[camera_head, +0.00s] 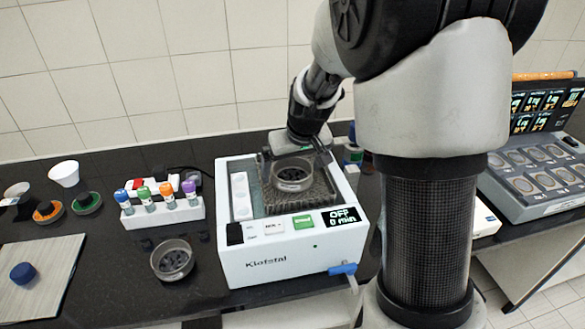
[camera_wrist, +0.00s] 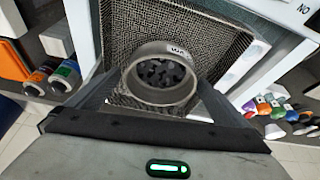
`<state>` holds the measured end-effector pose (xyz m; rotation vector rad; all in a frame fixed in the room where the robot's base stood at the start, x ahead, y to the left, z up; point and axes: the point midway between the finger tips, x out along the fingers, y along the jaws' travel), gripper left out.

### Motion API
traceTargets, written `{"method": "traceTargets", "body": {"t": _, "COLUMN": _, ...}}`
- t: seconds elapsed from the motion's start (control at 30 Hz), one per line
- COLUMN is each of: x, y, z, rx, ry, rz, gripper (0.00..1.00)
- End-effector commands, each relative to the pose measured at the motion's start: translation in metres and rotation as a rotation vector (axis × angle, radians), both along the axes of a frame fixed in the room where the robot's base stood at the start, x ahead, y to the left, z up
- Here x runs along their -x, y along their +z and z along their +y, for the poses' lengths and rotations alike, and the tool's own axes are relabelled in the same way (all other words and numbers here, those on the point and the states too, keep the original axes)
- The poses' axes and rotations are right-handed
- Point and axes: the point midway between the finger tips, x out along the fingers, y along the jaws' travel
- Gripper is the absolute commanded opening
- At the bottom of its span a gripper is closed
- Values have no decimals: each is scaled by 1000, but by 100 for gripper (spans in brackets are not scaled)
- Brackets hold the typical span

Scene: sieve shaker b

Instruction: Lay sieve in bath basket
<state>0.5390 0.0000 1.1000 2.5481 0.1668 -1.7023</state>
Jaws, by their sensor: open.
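A round metal sieve (camera_head: 292,178) with dark pieces in it is inside the bath's wire mesh basket (camera_head: 315,196). In the wrist view the sieve (camera_wrist: 160,77) has a small label on its rim and appears level over the mesh basket (camera_wrist: 118,25). My gripper (camera_wrist: 158,100) has its fingers on either side of the sieve and is open. In the head view my gripper (camera_head: 300,160) is above the basket. Whether the sieve's underside touches the mesh is hidden. The white bath (camera_head: 290,262) reads "OFF 0 min" on its display.
A second sieve (camera_head: 172,260) with dark pieces stands on the dark counter left of the bath. A white rack (camera_head: 162,215) of colour-capped bottles stands behind it. A pale board (camera_head: 35,275) with a blue cap lies at far left. A grey instrument (camera_head: 545,175) stands at right.

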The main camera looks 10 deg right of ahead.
Motion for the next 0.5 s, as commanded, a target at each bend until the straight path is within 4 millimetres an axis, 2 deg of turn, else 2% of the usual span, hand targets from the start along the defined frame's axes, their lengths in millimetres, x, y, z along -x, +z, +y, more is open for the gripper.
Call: {"method": "traceTargets", "body": {"t": 0.5, "x": 37, "y": 93, "z": -5, "rx": 1, "ry": 1, "rz": -4, "gripper": 100}}
